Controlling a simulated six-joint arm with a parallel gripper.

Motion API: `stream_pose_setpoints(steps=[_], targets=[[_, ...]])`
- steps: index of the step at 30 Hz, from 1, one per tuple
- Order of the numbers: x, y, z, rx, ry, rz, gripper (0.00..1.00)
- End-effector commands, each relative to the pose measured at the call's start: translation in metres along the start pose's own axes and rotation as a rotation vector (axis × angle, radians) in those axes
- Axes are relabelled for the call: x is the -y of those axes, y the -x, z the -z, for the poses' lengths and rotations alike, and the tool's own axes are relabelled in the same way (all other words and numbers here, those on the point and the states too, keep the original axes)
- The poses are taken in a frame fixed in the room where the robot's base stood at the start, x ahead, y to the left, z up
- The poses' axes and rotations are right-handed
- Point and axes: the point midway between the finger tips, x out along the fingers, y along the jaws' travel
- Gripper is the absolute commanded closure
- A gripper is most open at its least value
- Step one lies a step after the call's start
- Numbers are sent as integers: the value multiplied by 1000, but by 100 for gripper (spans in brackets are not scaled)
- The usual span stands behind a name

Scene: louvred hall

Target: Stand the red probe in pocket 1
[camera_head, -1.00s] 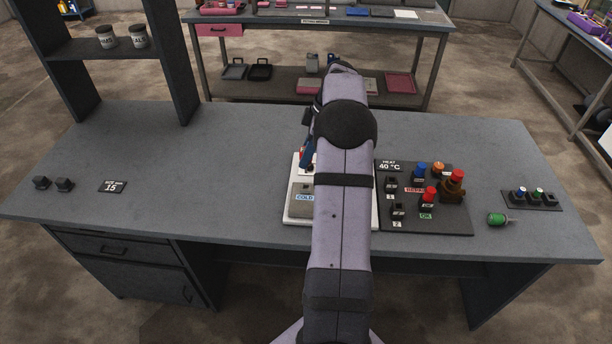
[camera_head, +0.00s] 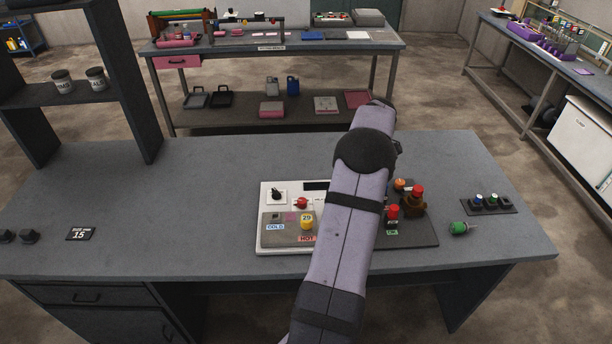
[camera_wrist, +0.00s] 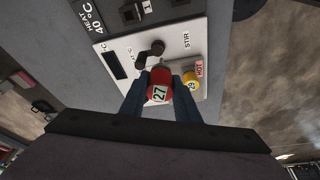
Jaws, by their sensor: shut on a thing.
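The red probe (camera_wrist: 159,78), marked 27, is held between the two blue fingers of my gripper (camera_wrist: 160,96) in the wrist view. My gripper is shut on it, above the white stirrer unit (camera_wrist: 117,44). Its lower end is hidden by its own top. Pocket 1 is a black socket (camera_wrist: 131,13) beside a "1" label, at the top of the wrist view; it looks empty. In the head view my arm hides the gripper, the probe and pocket 1.
A yellow piece marked 29 (camera_head: 306,222) stands on the white unit (camera_head: 262,246) by the HOT label. A black knob (camera_head: 277,194) and a red knob (camera_head: 302,202) are behind it. Red-topped pieces (camera_head: 393,212) stand right of my arm. A green piece (camera_head: 462,228) lies farther right.

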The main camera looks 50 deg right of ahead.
Motion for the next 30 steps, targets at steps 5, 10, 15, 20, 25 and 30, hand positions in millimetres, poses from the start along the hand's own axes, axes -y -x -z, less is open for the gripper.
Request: stream_pose_setpoints(steps=[5,10,15,20,25,30], targets=[[-27,5,-30,0,-280,-87,100],[-47,9,-38,0,-521,-164,100],[-64,14,-42,-1,-766,-241,100],[-73,17,-44,0,-947,-296,100],[-77,18,-44,0,-1069,-334,100],[-76,18,-44,0,-1127,-349,100]])
